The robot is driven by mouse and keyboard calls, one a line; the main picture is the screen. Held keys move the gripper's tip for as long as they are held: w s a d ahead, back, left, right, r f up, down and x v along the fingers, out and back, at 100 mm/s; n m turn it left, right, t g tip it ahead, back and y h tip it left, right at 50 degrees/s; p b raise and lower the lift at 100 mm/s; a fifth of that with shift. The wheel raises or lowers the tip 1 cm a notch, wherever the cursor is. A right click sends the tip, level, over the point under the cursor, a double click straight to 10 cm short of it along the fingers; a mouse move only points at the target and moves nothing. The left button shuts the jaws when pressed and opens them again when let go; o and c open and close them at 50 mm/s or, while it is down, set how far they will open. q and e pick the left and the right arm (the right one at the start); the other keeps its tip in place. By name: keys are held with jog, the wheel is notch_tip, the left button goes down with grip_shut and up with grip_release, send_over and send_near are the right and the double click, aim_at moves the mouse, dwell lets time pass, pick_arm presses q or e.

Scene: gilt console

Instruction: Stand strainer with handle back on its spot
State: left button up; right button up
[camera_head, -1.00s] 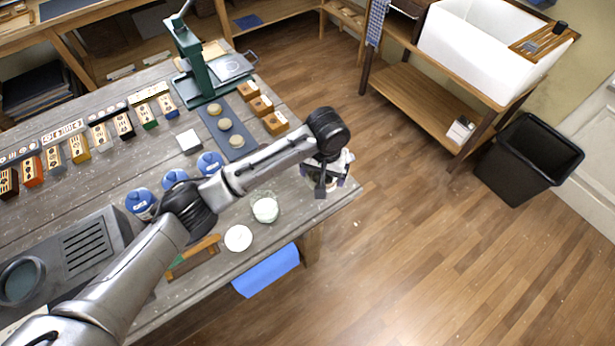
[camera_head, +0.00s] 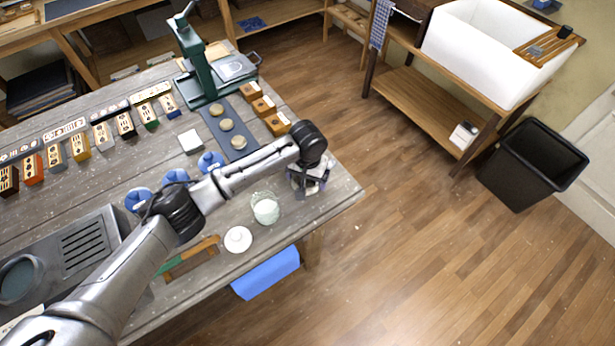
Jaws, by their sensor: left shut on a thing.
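My left gripper (camera_head: 309,187) is over the right front corner of the grey wooden table, shut on a small, pale metallic thing. That thing is mostly hidden by the gripper and wrist; it looks to be the strainer with handle, but its shape is too small to make out. I cannot tell whether it touches the table top. An empty spot for it cannot be made out. My right gripper is not in view.
Left of the gripper are a glass jar with white contents (camera_head: 266,210) and a white round dish (camera_head: 238,239). A blue cloth (camera_head: 266,273) hangs at the table's front edge (camera_head: 338,206). A green press (camera_head: 203,72) stands at the back.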

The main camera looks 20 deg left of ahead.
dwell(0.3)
pick_arm(q)
jog(key=o, duration=0.7)
jog(key=shift+f, duration=0.15)
jog(key=shift+c, duration=0.2)
notch_tip(320, 180, up, 12)
jog(key=p, duration=0.1)
jog(key=shift+r, duration=0.2)
